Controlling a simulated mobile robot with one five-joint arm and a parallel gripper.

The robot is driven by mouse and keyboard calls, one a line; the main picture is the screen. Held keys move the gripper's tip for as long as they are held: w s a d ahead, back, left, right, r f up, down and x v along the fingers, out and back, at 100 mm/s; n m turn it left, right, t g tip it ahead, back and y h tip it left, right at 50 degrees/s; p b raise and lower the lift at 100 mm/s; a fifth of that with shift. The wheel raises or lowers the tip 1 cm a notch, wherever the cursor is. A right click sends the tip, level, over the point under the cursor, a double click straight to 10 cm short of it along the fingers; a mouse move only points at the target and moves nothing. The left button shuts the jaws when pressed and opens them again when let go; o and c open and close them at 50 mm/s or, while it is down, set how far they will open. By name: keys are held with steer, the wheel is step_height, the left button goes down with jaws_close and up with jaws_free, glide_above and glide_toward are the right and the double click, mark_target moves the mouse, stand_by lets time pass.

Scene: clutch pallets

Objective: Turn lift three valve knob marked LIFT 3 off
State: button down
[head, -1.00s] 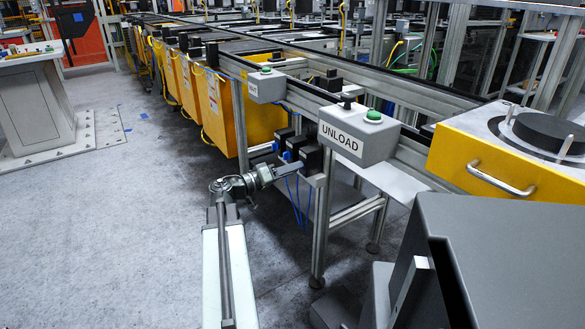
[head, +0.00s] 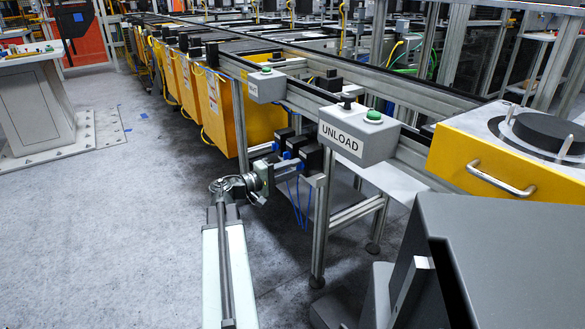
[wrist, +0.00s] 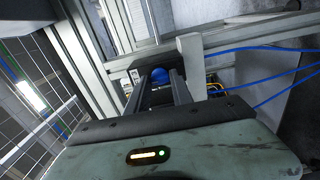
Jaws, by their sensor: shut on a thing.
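A row of black valve blocks (head: 312,157) with blue knobs (head: 287,155) is mounted on the frame, left of the UNLOAD box. My gripper (head: 285,168) is at this row in the head view. In the wrist view my gripper (wrist: 163,88) has its two dark fingers on either side of a round blue knob (wrist: 160,75), and it is shut on it. A small pale label (wrist: 134,76) sits left of that knob, too small to read. The fingers hide part of the knob, and I cannot read which lift it belongs to.
The grey UNLOAD box (head: 358,134) with a green button juts out right of the valves. Blue hoses (head: 300,200) hang below them. A metal frame leg (head: 319,230) stands close on the right. Yellow panels (head: 262,118) are behind. The floor at left is clear.

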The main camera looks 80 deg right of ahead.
steer(key=shift+w, duration=0.1)
stand_by(0.3)
steer(key=c, duration=1.1)
jaws_free()
steer(key=shift+a, duration=0.1)
steer(key=v, duration=0.7)
steer(key=shift+w+a, duration=0.2)
steer(key=shift+w, duration=0.1)
